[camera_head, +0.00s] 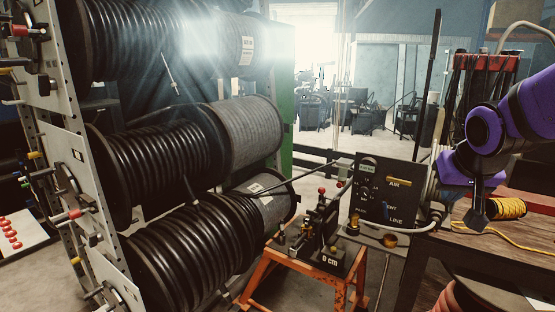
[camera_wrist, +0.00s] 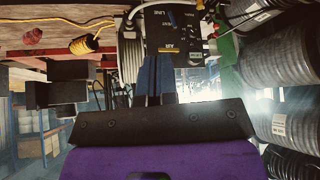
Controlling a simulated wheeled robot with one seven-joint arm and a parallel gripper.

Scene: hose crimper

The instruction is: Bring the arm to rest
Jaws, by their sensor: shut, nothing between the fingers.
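My purple arm comes in from the right in the head view. My gripper (camera_head: 476,222) points down near the left end of the wooden workbench, to the right of the control box. The fingers are together and hold nothing. In the wrist view, which looks upside down, the closed blue-and-black fingers (camera_wrist: 155,72) reach toward the control box (camera_wrist: 172,30). In the head view the dark control box (camera_head: 385,190) carries AIR, VENT and LINE labels. The hose crimper (camera_head: 322,228) stands on an orange stand (camera_head: 300,270), left of my gripper and apart from it.
Black hose reels (camera_head: 165,160) fill a rack on the left. A yellow cord coil (camera_head: 508,208) lies on the wooden workbench (camera_head: 490,245), close to my gripper. A red rack with hanging cables (camera_head: 487,62) stands behind my arm. Open floor shows beyond the control box.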

